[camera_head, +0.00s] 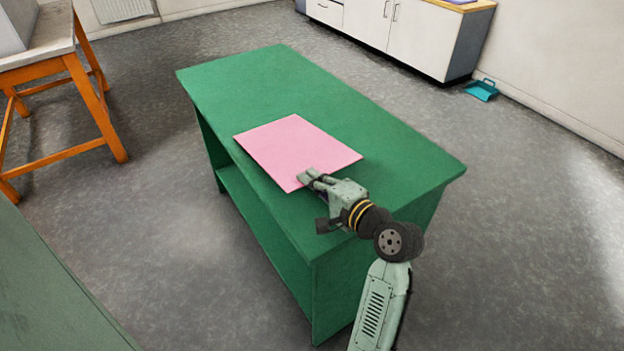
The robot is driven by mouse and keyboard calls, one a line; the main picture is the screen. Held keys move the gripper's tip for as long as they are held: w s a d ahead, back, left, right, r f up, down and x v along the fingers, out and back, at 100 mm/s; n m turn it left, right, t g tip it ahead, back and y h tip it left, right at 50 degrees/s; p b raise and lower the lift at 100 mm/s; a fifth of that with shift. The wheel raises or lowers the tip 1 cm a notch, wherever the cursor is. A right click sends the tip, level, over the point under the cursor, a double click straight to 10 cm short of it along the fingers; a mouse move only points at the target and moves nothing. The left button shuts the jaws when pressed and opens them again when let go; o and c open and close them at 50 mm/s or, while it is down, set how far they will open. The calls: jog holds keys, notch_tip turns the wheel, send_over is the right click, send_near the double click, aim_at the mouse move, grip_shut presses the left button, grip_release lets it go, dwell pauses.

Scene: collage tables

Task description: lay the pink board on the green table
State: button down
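The pink board (292,146) is a flat sheet over the near-middle part of the green table (265,75). It looks flat, and its outline falls within the tabletop. I cannot tell whether it rests fully on the top or sits slightly above it. My gripper (304,178) is at the board's near edge, close to its front corner, with its fingertips overlapping that edge. Whether the fingers are closed on the board is not clear from this view. The board's underside is hidden.
The tabletop is bare behind the board and to its right. An orange-legged table (75,80) stands at the upper left. A grey-green surface (50,290) fills the lower left corner. White cabinets (420,40) and a teal dustpan (482,90) are at the upper right.

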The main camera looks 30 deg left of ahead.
aim_at(311, 200)
jog(key=c, duration=2.3)
grip_release()
jog(key=o, duration=0.6)
jog(key=o, duration=0.7)
jog(key=shift+o, duration=0.2)
jog(key=shift+f, duration=0.15)
jog(key=shift+s+f+b, duration=0.1)
jog(key=shift+f+b, duration=0.6)
jog(key=shift+f, duration=0.9)
jog(key=shift+c, duration=1)
jog(key=shift+f, duration=0.1)
jog(key=shift+c, duration=1.4)
